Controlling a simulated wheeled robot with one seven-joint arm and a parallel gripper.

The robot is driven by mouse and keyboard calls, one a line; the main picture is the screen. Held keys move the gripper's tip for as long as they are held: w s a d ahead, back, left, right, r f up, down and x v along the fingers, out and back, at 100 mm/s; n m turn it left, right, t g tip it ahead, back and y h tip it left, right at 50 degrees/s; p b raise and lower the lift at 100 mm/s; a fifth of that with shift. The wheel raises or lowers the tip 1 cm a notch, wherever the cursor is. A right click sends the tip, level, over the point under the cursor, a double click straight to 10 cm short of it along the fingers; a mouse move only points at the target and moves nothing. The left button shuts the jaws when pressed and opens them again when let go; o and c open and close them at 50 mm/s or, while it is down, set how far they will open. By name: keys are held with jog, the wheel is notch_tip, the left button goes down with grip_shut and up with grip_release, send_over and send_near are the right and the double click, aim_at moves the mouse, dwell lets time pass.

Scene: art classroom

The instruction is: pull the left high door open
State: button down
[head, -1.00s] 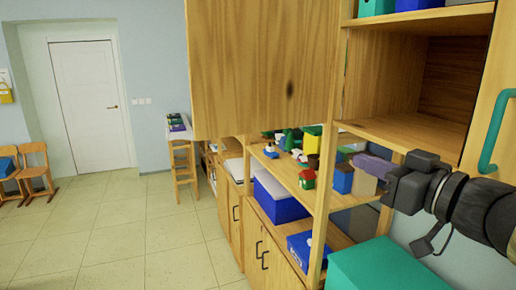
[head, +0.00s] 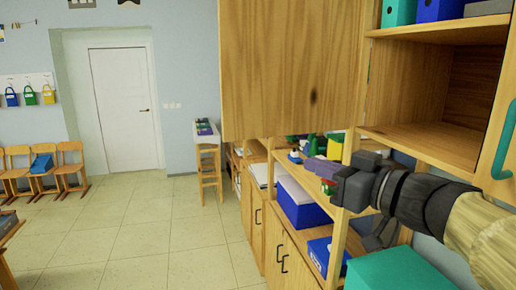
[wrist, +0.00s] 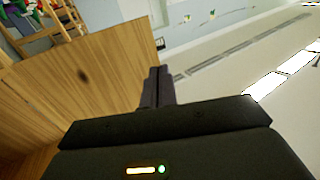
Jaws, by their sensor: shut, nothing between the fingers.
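The left high door (head: 285,75) is a wooden panel with a dark knot. It stands swung out from the cabinet, hiding part of the shelves behind it. No handle shows on the face I see. The compartment to its right (head: 425,95) lies exposed. My gripper (head: 322,168) is shut and empty, below and a little right of the door's lower edge in the head view. In the wrist view the closed fingers (wrist: 157,86) point up the picture, with the door's panel (wrist: 75,85) to their left. I see no contact with the door.
Another door with a green handle (head: 503,150) stands at the right edge. Open shelves with toys and a blue box (head: 300,205) lie below, and a green box (head: 400,272) is near me.

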dwell(0.3)
jog(key=p+x, duration=0.4)
jog(key=x, duration=1)
jog(key=shift+p, duration=0.4)
